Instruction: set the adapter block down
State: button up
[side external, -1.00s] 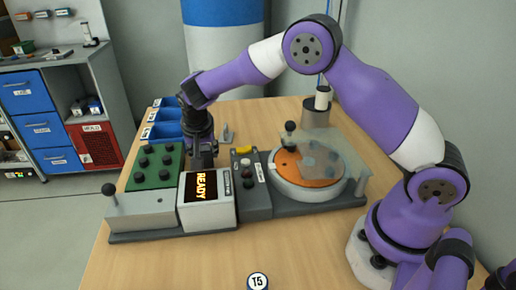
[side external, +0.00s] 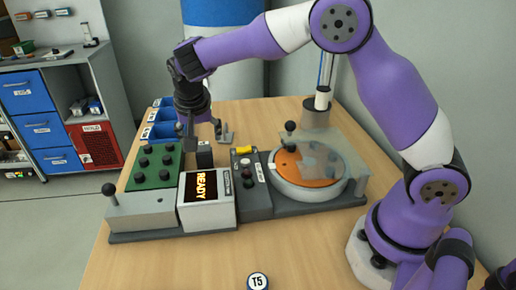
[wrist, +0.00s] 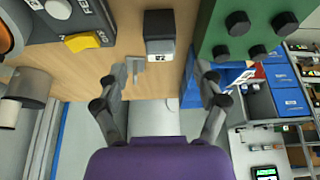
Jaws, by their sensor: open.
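The adapter block is a dark block (side external: 205,157) standing upright behind the READY box, beside the green plate. In the wrist view the block (wrist: 158,28) shows a white label on its near edge and sits on the wooden surface. My gripper (side external: 202,132) is open and empty, above and behind the block. In the wrist view my gripper (wrist: 162,78) has its two fingers spread wide, with nothing between them, apart from the block. The block's underside is hidden.
The green plate (side external: 155,174) carries several black knobs. The READY box (side external: 208,202) and the grey switch panel (side external: 250,196) stand in front. The round orange turntable (side external: 301,166) is to the right. Blue bins (side external: 158,130) stand behind left. A small metal bracket (side external: 226,136) lies behind.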

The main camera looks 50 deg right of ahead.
jog(key=s+d+r+n+y, duration=0.1)
jog(key=s+d+r+n, duration=0.15)
jog(key=s+r, duration=0.65)
jog(key=s+n+t+y, duration=0.2)
jog(key=s+n, duration=0.4)
jog(key=s, duration=0.7)
jog(key=shift+s+a+f, duration=0.15)
jog(key=shift+s+f, duration=0.2)
jog(key=shift+s, duration=0.05)
